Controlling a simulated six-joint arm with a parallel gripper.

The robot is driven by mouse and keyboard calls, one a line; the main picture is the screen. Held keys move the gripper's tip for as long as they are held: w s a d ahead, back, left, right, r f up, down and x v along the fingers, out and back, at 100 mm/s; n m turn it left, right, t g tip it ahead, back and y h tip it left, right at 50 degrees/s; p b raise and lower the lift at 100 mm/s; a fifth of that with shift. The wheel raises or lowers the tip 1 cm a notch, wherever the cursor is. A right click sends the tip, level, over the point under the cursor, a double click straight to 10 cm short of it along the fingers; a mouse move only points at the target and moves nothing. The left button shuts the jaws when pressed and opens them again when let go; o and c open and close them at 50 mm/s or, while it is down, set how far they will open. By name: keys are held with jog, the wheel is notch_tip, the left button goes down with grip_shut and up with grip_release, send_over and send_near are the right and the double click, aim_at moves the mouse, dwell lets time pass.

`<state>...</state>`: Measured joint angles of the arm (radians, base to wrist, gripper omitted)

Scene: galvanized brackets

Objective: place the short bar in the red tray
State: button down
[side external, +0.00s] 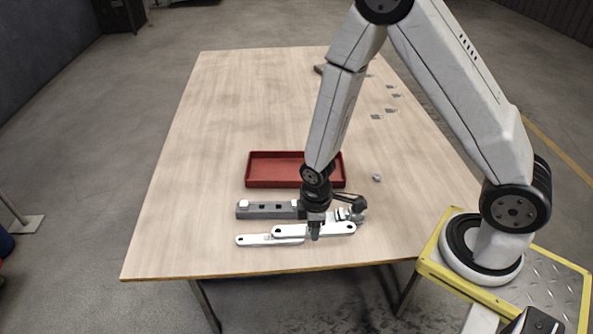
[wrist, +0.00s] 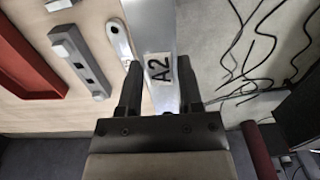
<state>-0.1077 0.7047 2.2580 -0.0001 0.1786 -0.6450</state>
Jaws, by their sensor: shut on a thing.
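My gripper (side external: 315,236) is shut on a pale metal bar (side external: 341,229) with rounded ends and holes, near the table's front edge. In the wrist view the bar (wrist: 152,22) lies between my two fingers (wrist: 160,88) and carries an "A2" label. A second pale bar (side external: 258,240) lies beside it at the left, its right end hidden behind the held bar. I cannot tell from these views which is the short one. The red tray (side external: 262,181) stands behind my gripper and looks empty where visible; it also shows at left in the wrist view (wrist: 25,62).
A dark grey block (side external: 275,211) with a row of features lies between the bars and the tray. Small metal parts (side external: 357,214) sit right of my gripper, and a small nut-like piece (side external: 377,178) lies right of the tray. The table's left and far left are clear.

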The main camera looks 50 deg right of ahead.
jog(key=shift+w+d, duration=0.35)
jog(key=shift+d, duration=0.1)
jog(key=w+d, duration=0.3)
jog(key=d, duration=0.7)
jog(key=w+d, duration=0.3)
jog(key=d, duration=0.8)
jog(key=shift+w+d+f+m, duration=0.25)
jog(key=shift+w+f+m, duration=0.15)
jog(key=shift+w, duration=0.1)
jog(key=w+d+f, duration=0.1)
jog(key=w+f, duration=0.1)
jog(key=w, duration=0.1)
jog(key=w+d+f, duration=0.1)
jog(key=w+f, duration=0.2)
jog(key=w, duration=0.1)
jog(key=w+d+f, duration=0.2)
jog(key=w, duration=0.2)
jog(key=shift+f, duration=0.2)
jog(key=shift+w+d+f, duration=0.2)
jog(key=shift+w+f, duration=0.15)
jog(key=shift+f, duration=0.1)
jog(key=shift+w+d+f, duration=0.15)
jog(key=shift+w+f, duration=0.2)
jog(key=shift+f, duration=0.1)
